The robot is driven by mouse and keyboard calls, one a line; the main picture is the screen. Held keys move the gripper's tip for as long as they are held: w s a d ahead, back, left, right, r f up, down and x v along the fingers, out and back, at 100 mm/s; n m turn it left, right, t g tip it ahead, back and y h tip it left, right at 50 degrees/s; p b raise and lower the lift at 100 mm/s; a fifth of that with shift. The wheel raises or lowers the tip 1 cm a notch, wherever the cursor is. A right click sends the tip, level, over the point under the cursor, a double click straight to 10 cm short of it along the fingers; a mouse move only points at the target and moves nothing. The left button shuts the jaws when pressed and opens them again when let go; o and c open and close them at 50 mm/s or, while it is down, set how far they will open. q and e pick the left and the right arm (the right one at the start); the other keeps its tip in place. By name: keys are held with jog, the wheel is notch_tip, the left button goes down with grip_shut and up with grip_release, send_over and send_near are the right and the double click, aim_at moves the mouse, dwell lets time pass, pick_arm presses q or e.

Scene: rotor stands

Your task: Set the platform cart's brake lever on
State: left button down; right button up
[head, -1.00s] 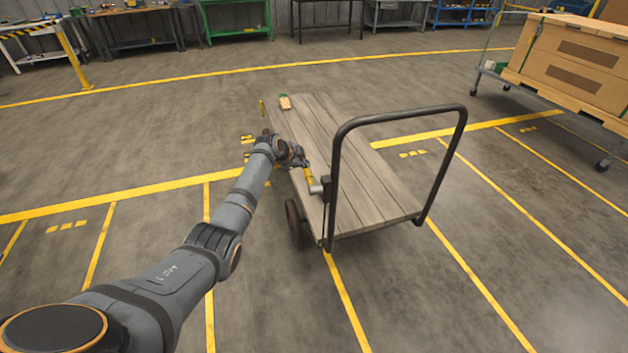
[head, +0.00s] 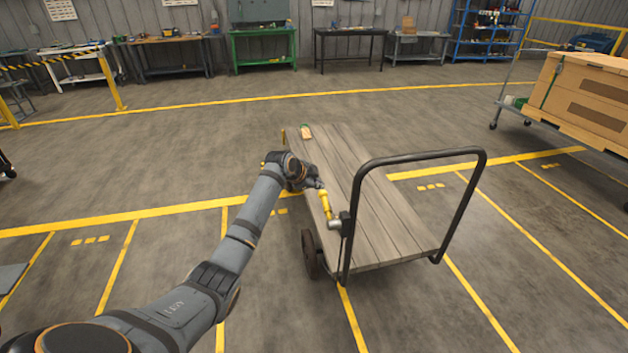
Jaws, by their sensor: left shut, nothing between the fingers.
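The platform cart (head: 385,215) has a grey plank deck and a black tubular push handle (head: 420,156) at its near end. The brake lever (head: 325,205) has a yellow grip and a grey pivot on a dark bracket at the cart's near left corner. The lever leans away from the push handle, along the deck's left edge. My left gripper (head: 314,184) is shut and empty at the far end of the yellow grip. I cannot tell whether it touches the lever. The fingertips are small and partly hidden. My right gripper is out of view.
A wheel (head: 310,254) shows under the near left side. Another cart with a large wooden crate (head: 590,95) stands at the right. Workbenches line the back wall. Open floor surrounds the cart.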

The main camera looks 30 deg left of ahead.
pick_arm(q)
jog(key=v, duration=0.3)
jog(key=shift+w+a+r, duration=0.1)
jog(key=shift+w, duration=0.1)
jog(key=s+f+n+g+y, duration=0.15)
jog(key=s+f, duration=0.45)
jog(key=f, duration=0.6)
jog(key=s+f+n+g+p, duration=0.1)
jog(key=s+f+n, duration=0.35)
jog(key=f, duration=0.75)
jog(key=s+f+n+g+y, duration=0.1)
jog(key=s+f, duration=0.6)
jog(key=f, duration=0.5)
jog(key=s+d+f+n+g, duration=0.1)
jog(key=s+f, duration=0.5)
jog(key=s, duration=0.3)
jog(key=s+d+f+n+g, duration=0.1)
jog(key=s+f, duration=0.5)
jog(key=s, duration=0.3)
jog(key=s+d+f+n+g, duration=0.1)
jog(key=s+d+f, duration=0.1)
jog(key=s, duration=1)
jog(key=s+d+f+n+g+p, duration=0.1)
jog(key=s+f, duration=0.4)
jog(key=s, duration=0.7)
jog(key=shift+s+d, duration=0.25)
jog(key=shift+d, duration=0.3)
